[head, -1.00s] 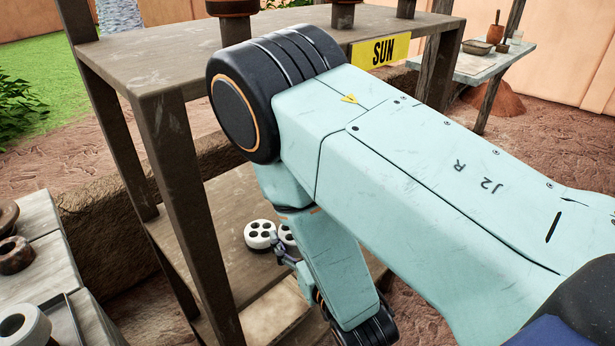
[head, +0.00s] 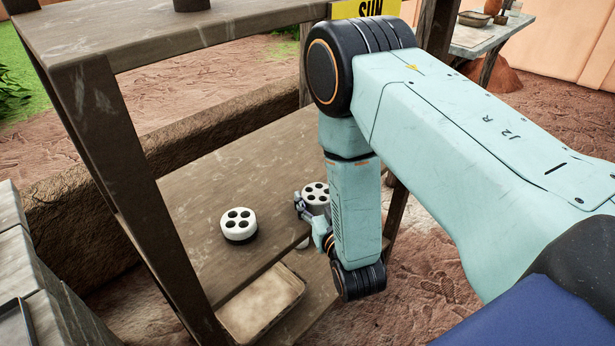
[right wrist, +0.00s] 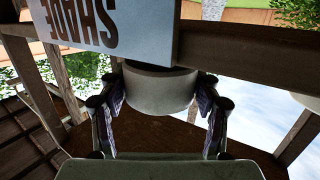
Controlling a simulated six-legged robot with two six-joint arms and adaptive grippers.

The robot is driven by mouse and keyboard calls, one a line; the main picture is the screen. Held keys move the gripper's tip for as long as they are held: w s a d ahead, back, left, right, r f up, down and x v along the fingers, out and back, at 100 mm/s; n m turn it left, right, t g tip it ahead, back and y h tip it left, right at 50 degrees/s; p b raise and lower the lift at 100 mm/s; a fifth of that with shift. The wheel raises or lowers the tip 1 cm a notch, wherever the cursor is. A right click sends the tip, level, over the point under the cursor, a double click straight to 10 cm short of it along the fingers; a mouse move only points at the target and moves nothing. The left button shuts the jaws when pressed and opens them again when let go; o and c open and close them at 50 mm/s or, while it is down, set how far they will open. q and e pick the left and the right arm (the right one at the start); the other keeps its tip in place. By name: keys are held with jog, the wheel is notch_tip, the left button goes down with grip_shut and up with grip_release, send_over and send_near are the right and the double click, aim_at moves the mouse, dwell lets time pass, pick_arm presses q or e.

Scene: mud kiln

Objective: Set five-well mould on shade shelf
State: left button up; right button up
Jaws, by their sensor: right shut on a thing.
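My right gripper (head: 303,206) is shut on a white round mould (head: 316,192) with several dark wells in its top. The mould looks roughly upright at the right part of the lower shelf (head: 185,190); I cannot tell whether it touches the shelf. In the right wrist view the gripper (right wrist: 160,90) has its fingers on both sides of the mould's pale body (right wrist: 158,100). A SHADE sign (right wrist: 110,22) appears upside down close by. My left gripper is not in view.
A similar white mould (head: 239,226) with several wells stands on the same shelf to the left. A shallow tray (head: 262,303) lies lower in front. A dark post (head: 125,165) rises at the rack's left front. The upper shelf (head: 130,35) bears a SUN sign (head: 365,9).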

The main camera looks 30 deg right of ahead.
aim_at(314, 185)
jog(key=w, duration=0.3)
jog(key=shift+d+r, duration=0.15)
jog(key=shift+d, duration=0.15)
jog(key=shift+w+d, duration=0.2)
jog(key=shift+w, duration=0.35)
jog(key=x, duration=0.1)
jog(key=b+x, duration=0.1)
jog(key=x, duration=0.1)
jog(key=shift+w+r, duration=0.15)
jog(key=shift+w, duration=0.3)
jog(key=shift+s+d+f+b, duration=0.1)
jog(key=shift+f+b, duration=0.2)
jog(key=shift+f, duration=0.2)
jog(key=o, duration=1.1)
